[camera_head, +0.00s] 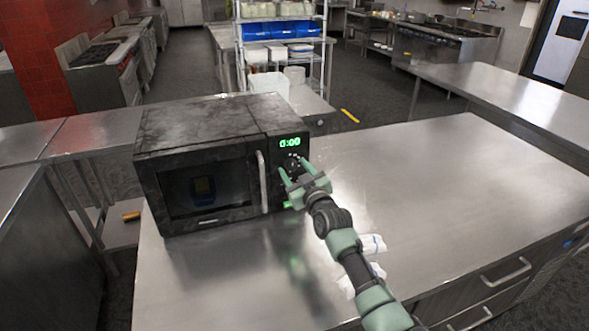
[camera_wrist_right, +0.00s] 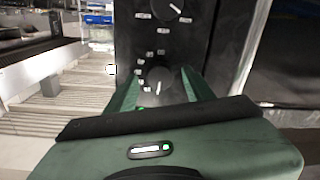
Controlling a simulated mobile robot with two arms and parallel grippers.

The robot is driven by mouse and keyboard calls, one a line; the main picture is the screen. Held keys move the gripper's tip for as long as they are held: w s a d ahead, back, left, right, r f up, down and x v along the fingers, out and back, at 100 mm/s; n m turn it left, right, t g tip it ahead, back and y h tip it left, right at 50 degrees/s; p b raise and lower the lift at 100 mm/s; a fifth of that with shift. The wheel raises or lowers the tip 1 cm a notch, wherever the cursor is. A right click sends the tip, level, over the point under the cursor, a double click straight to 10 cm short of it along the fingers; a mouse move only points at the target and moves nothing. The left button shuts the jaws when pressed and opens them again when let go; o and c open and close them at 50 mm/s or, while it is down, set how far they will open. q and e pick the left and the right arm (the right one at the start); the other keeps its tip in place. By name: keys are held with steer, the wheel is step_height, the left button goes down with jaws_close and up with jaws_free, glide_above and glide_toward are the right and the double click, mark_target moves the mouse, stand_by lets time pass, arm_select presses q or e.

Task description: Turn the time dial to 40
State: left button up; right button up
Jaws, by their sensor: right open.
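The black microwave (camera_head: 200,130) stands on the steel counter, its front facing me, with a green display (camera_head: 290,142) reading 0:00. The dial (camera_wrist_right: 160,79) on its control panel (camera_wrist_right: 138,30) is round and dark, with a pale pointer line and small markings around it that are too small to read. A second dial (camera_wrist_right: 176,8) shows at the top edge of the right wrist view. My right gripper (camera_head: 296,172) is open at the panel, its green fingers on either side of the first dial. Whether they touch it I cannot tell. My left gripper is out of view.
The microwave door has a vertical handle (camera_head: 262,182) just left of my right gripper. White cloth or paper (camera_head: 372,244) lies on the counter (camera_head: 450,165) beside my right arm. The counter to the right is clear. A wire shelf (camera_head: 326,45) stands behind.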

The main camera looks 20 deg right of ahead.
steer(key=shift+w, duration=0.1)
steer(key=shift+c, duration=1)
jaws_close()
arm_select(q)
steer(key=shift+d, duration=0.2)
